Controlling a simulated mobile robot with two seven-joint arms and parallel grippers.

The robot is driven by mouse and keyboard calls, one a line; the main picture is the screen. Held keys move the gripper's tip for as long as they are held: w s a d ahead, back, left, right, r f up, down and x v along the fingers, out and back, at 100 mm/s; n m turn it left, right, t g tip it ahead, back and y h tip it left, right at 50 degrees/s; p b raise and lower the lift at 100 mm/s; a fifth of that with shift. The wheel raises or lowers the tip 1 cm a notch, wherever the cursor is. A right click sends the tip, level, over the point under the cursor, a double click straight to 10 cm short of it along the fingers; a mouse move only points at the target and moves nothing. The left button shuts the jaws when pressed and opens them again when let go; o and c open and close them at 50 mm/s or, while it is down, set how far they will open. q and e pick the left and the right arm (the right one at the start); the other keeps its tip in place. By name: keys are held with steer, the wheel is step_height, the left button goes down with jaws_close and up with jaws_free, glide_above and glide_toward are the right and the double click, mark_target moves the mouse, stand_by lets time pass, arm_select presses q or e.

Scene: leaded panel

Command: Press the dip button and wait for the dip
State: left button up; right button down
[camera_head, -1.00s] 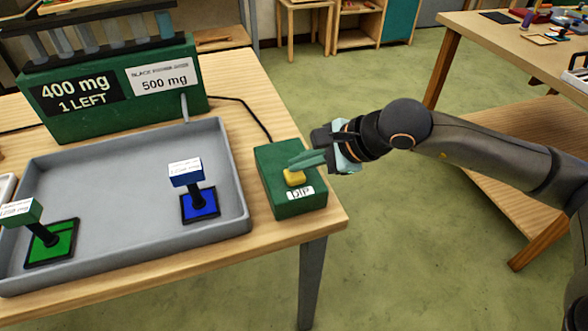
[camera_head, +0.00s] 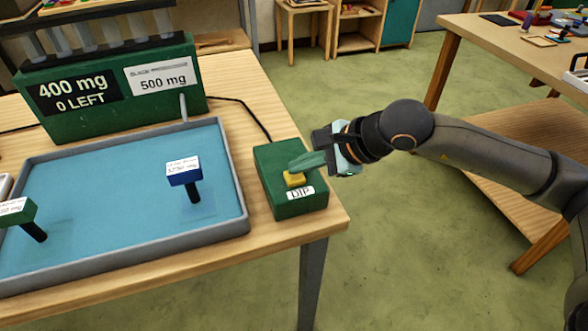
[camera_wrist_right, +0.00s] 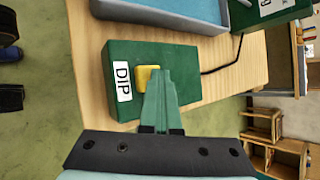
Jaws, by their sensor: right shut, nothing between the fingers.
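The green dip box (camera_head: 304,203) stands at the right front of the table, with a yellow button (camera_head: 294,179) on top and a white DIP label. My right gripper (camera_head: 297,166) is shut and empty, its fingertips at the button. In the right wrist view the fingers (camera_wrist_right: 160,78) overlap the edge of the yellow button (camera_wrist_right: 144,77); I cannot tell how far it is pressed. The grey tray (camera_head: 238,185) is filled with blue liquid. A blue-topped stamp (camera_head: 184,172) and a green-topped stamp (camera_head: 20,214) stand in it, their bases under the liquid. My left gripper is out of view.
A green dispenser (camera_head: 130,112) behind the tray reads 400 mg, 0 LEFT and 500 mg, with several tubes above. A black cable (camera_head: 250,112) runs to the dip box. Another table (camera_head: 470,30) stands at the right. The floor between is clear.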

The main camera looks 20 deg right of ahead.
mark_target(301, 176)
steer(key=shift+r, duration=0.3)
steer(key=shift+r+p, duration=1.25)
steer(key=shift+r, duration=1.85)
